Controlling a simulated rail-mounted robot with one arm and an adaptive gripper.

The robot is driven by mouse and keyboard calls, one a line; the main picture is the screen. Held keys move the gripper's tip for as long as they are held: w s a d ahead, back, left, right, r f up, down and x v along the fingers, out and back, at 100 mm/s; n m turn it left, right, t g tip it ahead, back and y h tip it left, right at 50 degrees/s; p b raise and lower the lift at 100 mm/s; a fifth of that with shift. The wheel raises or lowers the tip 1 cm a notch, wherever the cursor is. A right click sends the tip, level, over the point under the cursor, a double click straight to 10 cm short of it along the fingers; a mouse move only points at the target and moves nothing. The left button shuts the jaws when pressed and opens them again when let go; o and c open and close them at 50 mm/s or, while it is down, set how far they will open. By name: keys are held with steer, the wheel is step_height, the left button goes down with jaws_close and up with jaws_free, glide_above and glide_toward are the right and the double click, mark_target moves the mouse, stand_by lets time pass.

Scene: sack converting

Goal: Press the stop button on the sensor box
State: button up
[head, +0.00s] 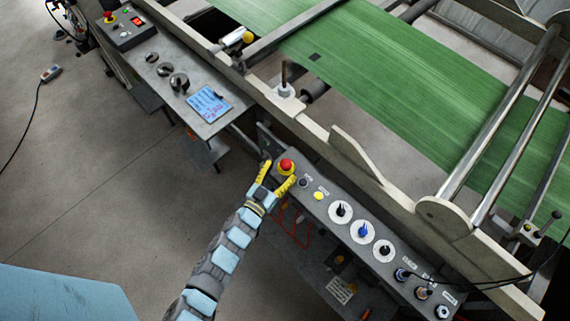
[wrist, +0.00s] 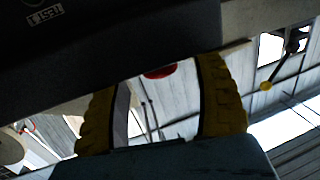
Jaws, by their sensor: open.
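A red mushroom-head button on a yellow base (head: 286,166) sits at the upper left end of a long grey control box (head: 330,212). The button also shows as a red patch in the wrist view (wrist: 160,71), partly hidden by the box's dark edge. My gripper (head: 279,171), with yellow finger pads, is open. In the head view its fingers appear on either side of the button; I cannot tell whether they touch it. A second red button (head: 108,16) is on a dark box (head: 125,32) at the upper left. Which one is the sensor box is not readable.
The long box also bears a yellow button (head: 318,195) and several knobs. A beige machine rail (head: 320,137) runs beside it, with green sheet (head: 400,80) beyond. The floor at left is mostly clear.

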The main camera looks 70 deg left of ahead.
steer(key=v, duration=0.8)
steer(key=shift+s+d, duration=0.25)
